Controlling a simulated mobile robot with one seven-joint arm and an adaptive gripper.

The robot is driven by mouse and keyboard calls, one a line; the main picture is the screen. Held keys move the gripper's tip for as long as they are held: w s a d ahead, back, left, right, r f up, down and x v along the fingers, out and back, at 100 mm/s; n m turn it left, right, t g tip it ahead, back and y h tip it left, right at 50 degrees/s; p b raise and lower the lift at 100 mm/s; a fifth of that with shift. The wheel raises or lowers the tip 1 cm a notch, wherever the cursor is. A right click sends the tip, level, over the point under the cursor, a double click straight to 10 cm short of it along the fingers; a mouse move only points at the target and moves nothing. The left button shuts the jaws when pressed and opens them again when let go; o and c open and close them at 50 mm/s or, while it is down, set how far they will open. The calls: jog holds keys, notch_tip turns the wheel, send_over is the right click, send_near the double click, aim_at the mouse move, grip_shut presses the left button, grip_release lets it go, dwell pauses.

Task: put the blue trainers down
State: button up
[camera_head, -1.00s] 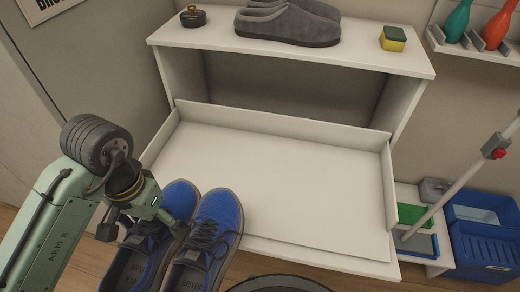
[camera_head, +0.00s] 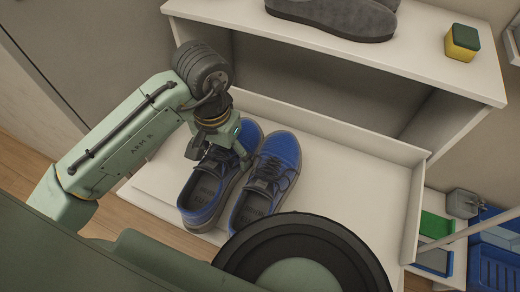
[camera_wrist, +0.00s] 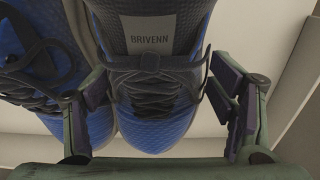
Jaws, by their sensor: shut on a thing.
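The blue trainers are a pair side by side, with dark laces and grey insoles. In the head view the left trainer (camera_head: 207,188) and the right trainer (camera_head: 278,150) appear over the left part of a low white shelf (camera_head: 345,190). I cannot tell whether their soles touch it. My gripper (camera_head: 217,154) is shut on the left trainer, one finger between the two shoes. The wrist view shows the held trainer (camera_wrist: 155,120) between my fingers, its insole marked BRIVENN, and the other trainer (camera_wrist: 35,65) beside it at left.
The low shelf has a raised back edge and a right side rim (camera_head: 415,200). Its right half is bare. Above is a board with grey slippers (camera_head: 340,15) and a yellow-green sponge (camera_head: 461,42). A green item (camera_head: 435,226) and blue crate (camera_head: 495,265) stand at right.

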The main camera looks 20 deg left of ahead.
aim_at(257, 152)
jog(key=w+d, duration=0.1)
jog(key=d, duration=0.1)
jog(key=w+d+p, duration=0.1)
jog(key=w+d, duration=0.3)
jog(key=shift+w+f, duration=0.1)
jog(key=shift+f, duration=0.15)
jog(key=shift+f+p, duration=0.45)
jog(key=shift+f, duration=1.4)
jog(key=o, duration=1.7)
jog(key=shift+o, duration=0.2)
notch_tip(257, 152, up, 11)
jog(key=shift+w+f, duration=0.1)
jog(key=shift+r, duration=0.6)
